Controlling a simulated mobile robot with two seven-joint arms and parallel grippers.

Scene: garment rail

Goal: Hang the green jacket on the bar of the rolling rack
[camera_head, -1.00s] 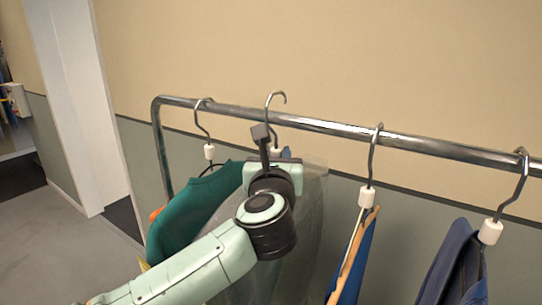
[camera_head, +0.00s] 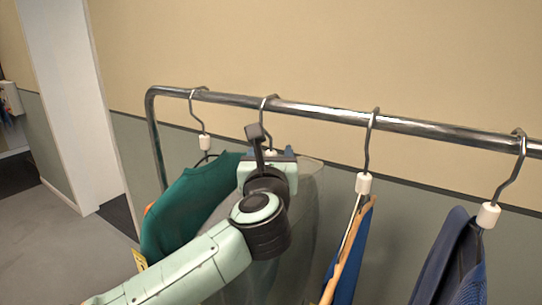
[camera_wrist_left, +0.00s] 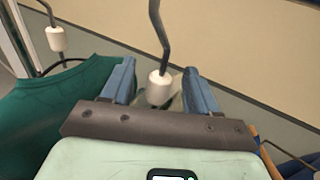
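A grey-green garment (camera_head: 300,215) in a clear cover hangs behind my left arm, which hides much of it; I take it for the green jacket. Its hook (camera_head: 263,116) sits over the bar (camera_head: 320,111) of the rolling rack. My left gripper (camera_head: 279,152) is at the hanger's neck. In the left wrist view its two blue fingers (camera_wrist_left: 159,82) are spread on either side of the white collar (camera_wrist_left: 158,88), with gaps showing. The fingers look open. My right gripper is not in view.
A teal garment (camera_head: 183,208) hangs close on the left, its hook on the bar. To the right hang a blue garment on a wooden hanger (camera_head: 349,250) and a dark blue garment (camera_head: 447,255). The bar between the hooks is bare. A wall (camera_head: 400,50) stands behind.

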